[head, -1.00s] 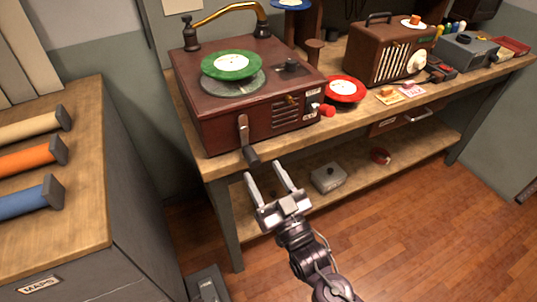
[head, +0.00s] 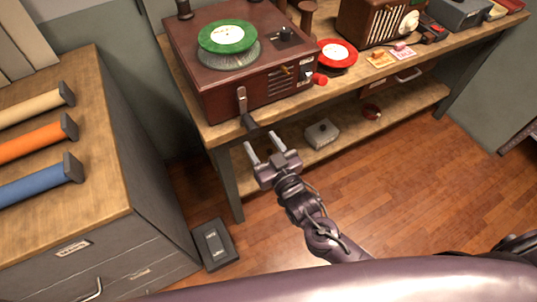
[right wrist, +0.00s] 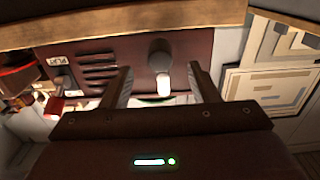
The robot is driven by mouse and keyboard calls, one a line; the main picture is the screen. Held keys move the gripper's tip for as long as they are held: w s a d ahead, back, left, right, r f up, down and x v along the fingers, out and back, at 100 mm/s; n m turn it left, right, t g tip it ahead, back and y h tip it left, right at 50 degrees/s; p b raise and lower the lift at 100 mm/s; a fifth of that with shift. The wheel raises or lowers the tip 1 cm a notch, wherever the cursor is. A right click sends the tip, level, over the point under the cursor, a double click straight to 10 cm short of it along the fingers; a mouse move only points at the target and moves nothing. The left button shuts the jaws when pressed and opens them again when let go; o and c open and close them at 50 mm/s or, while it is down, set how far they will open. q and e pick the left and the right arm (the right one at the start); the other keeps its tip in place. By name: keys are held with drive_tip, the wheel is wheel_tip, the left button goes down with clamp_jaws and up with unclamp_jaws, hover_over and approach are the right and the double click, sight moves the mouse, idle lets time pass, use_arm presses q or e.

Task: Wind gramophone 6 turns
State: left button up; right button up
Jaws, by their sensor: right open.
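The gramophone (head: 225,75) is a dark red wooden box on the workbench, with a green record (head: 227,36) on its turntable. Its crank (head: 242,101) is on the front face, the metal arm hanging down to a dark handle (head: 250,124). My right gripper (head: 262,143) is open and empty, just in front of and below the handle, apart from it in the head view. In the right wrist view the handle (right wrist: 160,58) shows between the two spread fingers, beyond their tips; contact cannot be told. My left gripper is not in view.
The workbench edge (head: 300,105) runs under the gramophone; a grey box (head: 321,133) sits on the lower shelf. A red record (head: 337,53) and a radio (head: 375,22) stand to the right. A map cabinet (head: 100,190) is at left, a floor pedal (head: 214,243) beside it.

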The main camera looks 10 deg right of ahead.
sight(254, 132)
drive_tip(key=b+x, duration=0.3)
drive_tip(key=x, duration=0.3)
drive_tip(key=shift+w+f, duration=0.1)
drive_tip(key=shift+w, duration=0.05)
drive_tip(key=shift+w+a, duration=0.1)
drive_tip(key=shift+w, duration=0.15)
drive_tip(key=shift+c, duration=0.2)
drive_tip(key=c, duration=0.8)
